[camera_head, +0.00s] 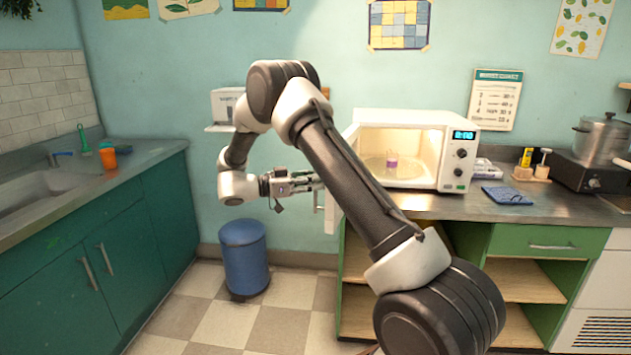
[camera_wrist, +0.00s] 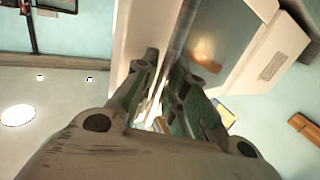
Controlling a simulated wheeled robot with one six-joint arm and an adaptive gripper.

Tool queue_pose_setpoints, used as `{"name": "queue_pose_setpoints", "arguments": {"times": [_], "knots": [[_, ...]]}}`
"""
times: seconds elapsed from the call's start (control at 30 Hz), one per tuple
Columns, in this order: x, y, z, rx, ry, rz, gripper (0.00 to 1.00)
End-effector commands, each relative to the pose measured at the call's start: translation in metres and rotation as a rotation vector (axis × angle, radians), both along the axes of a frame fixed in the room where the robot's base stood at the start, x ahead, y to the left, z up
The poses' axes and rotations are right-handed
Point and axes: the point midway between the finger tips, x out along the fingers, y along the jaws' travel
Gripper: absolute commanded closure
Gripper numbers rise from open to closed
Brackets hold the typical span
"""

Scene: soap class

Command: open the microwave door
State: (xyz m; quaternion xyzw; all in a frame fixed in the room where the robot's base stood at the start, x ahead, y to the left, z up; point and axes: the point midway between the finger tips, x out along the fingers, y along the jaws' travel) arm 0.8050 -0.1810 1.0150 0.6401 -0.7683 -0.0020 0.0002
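The white microwave (camera_head: 433,158) stands on the right counter with its front open and its lit interior showing. A small purple and white item (camera_head: 392,162) sits on the turntable inside. The door (camera_head: 331,212) is swung out to the left, mostly hidden behind my arm. My gripper (camera_head: 312,182) is at the door's outer side. In the wrist view, the fingers of my gripper (camera_wrist: 165,75) are drawn in on both sides of the long metal door handle (camera_wrist: 181,32). The door's dark glass panel (camera_wrist: 215,45) shows beside it.
A blue bin (camera_head: 244,258) stands on the floor below my gripper. The green sink counter (camera_head: 130,155) is at the left. A blue cloth (camera_head: 507,196) and a pot (camera_head: 600,138) are on the right counter. Open air lies left of the door.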

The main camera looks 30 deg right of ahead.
Motion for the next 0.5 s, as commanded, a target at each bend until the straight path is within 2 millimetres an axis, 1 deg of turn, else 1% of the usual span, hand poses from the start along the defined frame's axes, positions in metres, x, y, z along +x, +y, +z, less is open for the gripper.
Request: {"name": "queue_pose_setpoints", "arguments": {"times": [0.03, 0.07, 0.37, 0.43, 0.5], "knots": [[0.000, 0.000, 0.000, 0.000, 0.000, 0.001, 0.74], [0.000, 0.000, 0.000, 0.000, 0.000, 0.002, 0.69], [0.001, 0.000, 0.001, -0.002, -0.002, 0.003, 0.69], [0.002, 0.002, 0.001, -0.002, -0.003, 0.004, 0.69], [0.003, 0.010, 0.000, -0.002, -0.003, 0.006, 0.69]]}}
